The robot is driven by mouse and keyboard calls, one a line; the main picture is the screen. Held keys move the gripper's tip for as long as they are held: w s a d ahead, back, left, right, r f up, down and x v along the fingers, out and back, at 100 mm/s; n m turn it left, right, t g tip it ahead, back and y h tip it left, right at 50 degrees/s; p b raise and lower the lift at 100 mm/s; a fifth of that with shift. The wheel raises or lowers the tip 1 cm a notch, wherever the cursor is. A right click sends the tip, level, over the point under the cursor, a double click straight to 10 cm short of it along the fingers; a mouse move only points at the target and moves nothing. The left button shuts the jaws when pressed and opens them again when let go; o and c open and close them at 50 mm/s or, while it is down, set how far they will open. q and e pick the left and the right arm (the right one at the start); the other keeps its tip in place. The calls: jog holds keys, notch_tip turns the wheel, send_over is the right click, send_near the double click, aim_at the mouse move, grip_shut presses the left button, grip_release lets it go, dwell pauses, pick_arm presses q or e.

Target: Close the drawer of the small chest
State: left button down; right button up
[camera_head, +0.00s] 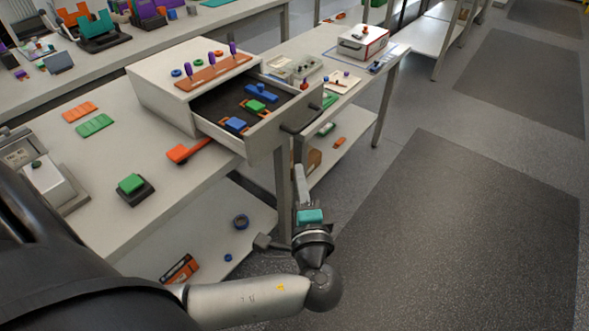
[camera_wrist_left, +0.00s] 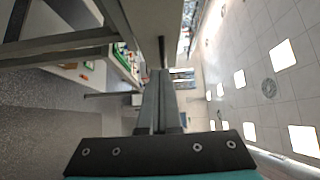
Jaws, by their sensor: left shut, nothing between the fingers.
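The small white chest (camera_head: 160,95) stands on the workbench in the head view. Its drawer (camera_head: 262,142) is pulled out toward the lower right, past the bench edge, with a dark handle (camera_head: 302,118) on its front. Blue and green blocks with orange pieces lie inside on a dark lining. My left gripper (camera_head: 299,172) points upward, shut and empty, in front of and below the drawer front. Its closed fingers also show in the left wrist view (camera_wrist_left: 158,100). I cannot tell whether they touch the drawer. My right gripper is not in view.
An orange-red tool (camera_head: 188,151) and a green-topped block (camera_head: 132,185) lie on the workbench (camera_head: 165,225) near the drawer. A lower shelf (camera_head: 205,240) holds small parts. Another bench (camera_head: 345,90) stands beyond the drawer. The floor to the right is clear, with dark mats.

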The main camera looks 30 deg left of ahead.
aim_at(219, 116)
pick_arm(q)
jog(key=x, duration=0.3)
jog(key=s+a+x, duration=0.1)
jog(key=x, duration=0.6)
jog(key=shift+s+a, duration=0.15)
jog(key=shift+a, duration=0.2)
jog(key=shift+a+f, duration=0.1)
jog(key=shift+a, duration=0.4)
jog(key=shift+a, duration=0.55)
jog(key=a+b, duration=0.1)
jog(key=a, duration=0.5)
jog(key=w+a+b, duration=0.1)
jog(key=a, duration=0.5)
jog(key=a+b, duration=0.2)
jog(key=a, duration=0.4)
jog(key=shift+w+a, duration=0.15)
jog(key=shift+w, duration=0.15)
jog(key=shift+a, duration=0.6)
jog(key=shift+a+r, duration=0.1)
jog(key=shift+r, duration=0.15)
